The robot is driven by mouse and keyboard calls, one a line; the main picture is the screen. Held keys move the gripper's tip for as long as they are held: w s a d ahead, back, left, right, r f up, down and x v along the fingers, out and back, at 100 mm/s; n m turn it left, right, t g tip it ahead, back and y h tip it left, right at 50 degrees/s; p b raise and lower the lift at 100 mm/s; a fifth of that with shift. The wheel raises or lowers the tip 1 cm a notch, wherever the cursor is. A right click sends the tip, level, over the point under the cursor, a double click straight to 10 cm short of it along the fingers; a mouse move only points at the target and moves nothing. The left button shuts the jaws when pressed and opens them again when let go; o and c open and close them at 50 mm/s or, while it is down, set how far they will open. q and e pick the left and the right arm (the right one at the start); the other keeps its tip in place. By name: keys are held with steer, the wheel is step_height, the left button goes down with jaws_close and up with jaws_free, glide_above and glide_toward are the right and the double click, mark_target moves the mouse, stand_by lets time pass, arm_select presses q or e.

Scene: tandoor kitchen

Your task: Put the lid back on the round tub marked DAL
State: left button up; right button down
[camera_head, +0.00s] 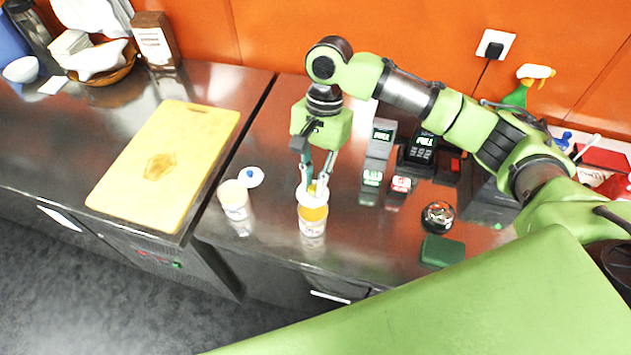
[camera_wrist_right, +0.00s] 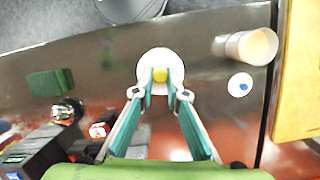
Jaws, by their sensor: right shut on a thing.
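A round tub with yellow-orange contents (camera_head: 313,215) stands near the counter's front edge. Its label is too small to read. My right gripper (camera_head: 318,187) points down over it. In the wrist view the right gripper's fingertips (camera_wrist_right: 160,76) are shut on the yellow knob of a white round lid (camera_wrist_right: 157,57). The lid is at the tub's mouth and hides it from above; I cannot tell whether it rests on the rim. A second, pale tub (camera_head: 234,198) stands to the left, uncovered. A white lid with a blue knob (camera_head: 251,177) lies behind it. My left gripper is out of view.
A yellow cutting board (camera_head: 165,165) lies on the left counter. Right of the tub are a scale-like device (camera_head: 378,148), a black device with a display (camera_head: 421,150), a dark round object (camera_head: 438,216) and a green block (camera_head: 442,251). Counter just around the tub is clear.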

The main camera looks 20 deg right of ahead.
steer(key=shift+f+b, duration=0.4)
steer(key=shift+f, duration=0.1)
step_height(320, 180, down, 2)
steer(key=b, duration=0.4)
steer(key=shift+f, duration=1.35)
steer(key=shift+r+p, duration=0.1)
steer(key=shift+p, duration=1.85)
steer(key=shift+f+p, duration=0.2)
steer(key=shift+p, duration=0.6)
stand_by(0.4)
steer(key=shift+p, duration=0.85)
stand_by(0.4)
